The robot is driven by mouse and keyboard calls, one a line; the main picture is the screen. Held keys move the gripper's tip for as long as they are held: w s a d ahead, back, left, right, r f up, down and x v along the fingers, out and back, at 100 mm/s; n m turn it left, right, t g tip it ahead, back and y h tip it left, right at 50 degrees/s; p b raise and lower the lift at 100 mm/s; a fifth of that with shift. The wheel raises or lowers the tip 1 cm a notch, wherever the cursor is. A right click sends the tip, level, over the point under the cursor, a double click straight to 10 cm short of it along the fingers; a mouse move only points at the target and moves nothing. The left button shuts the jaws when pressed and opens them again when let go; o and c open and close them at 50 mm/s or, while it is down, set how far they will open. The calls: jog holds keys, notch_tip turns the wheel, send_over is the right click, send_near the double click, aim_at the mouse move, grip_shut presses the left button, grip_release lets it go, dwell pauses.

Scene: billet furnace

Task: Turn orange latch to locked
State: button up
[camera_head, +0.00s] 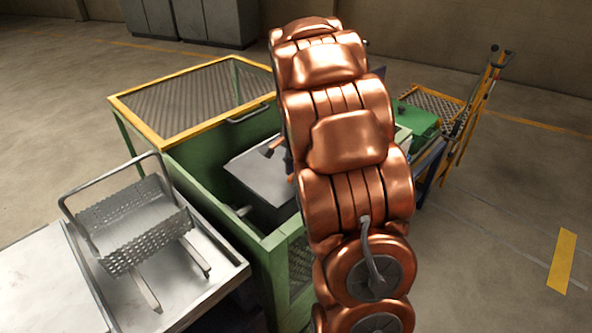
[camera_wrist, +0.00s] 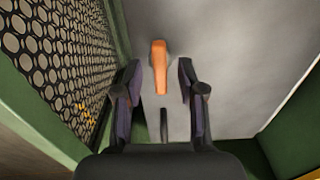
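The orange latch (camera_wrist: 159,62) shows in the wrist view as a short handle on a light grey surface, pointing up and down in the picture. My gripper (camera_wrist: 157,75) is open, with one dark finger on each side of the latch and a gap on both sides. I cannot tell how far the fingertips are above the surface. A dark slot or bar (camera_wrist: 163,125) lies below the latch. In the head view my copper-coloured arm hides most of the gripper and the latch. A small orange bit (camera_head: 291,178) shows at the arm's left edge.
A green frame (camera_head: 185,185) with a yellow-edged mesh lid (camera_head: 190,98) surrounds the grey panel (camera_head: 262,172). In the wrist view a perforated mesh wall (camera_wrist: 62,65) stands close on the left. A perforated basket (camera_head: 130,222) sits on a metal tray at left.

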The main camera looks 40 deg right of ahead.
jog(key=shift+r, duration=0.1)
notch_tip(320, 180, up, 12)
dwell(0.6)
dwell(0.4)
jog(key=s+a+r+n+p, duration=0.3)
jog(key=s+a+n+p, duration=0.35)
jog(key=s+a, duration=0.7)
jog(key=s+a+f+n+g+p, duration=0.1)
jog(key=s+a+n, duration=0.4)
jog(key=s, duration=0.2)
jog(key=s+a+f+n+p, duration=0.1)
jog(key=s+a+n, duration=0.3)
jog(key=s, duration=0.4)
jog(key=shift+a+f+n+g, duration=0.35)
jog(key=shift+f+n+g, duration=0.05)
jog(key=shift+n, duration=0.15)
jog(key=shift+s, duration=0.1)
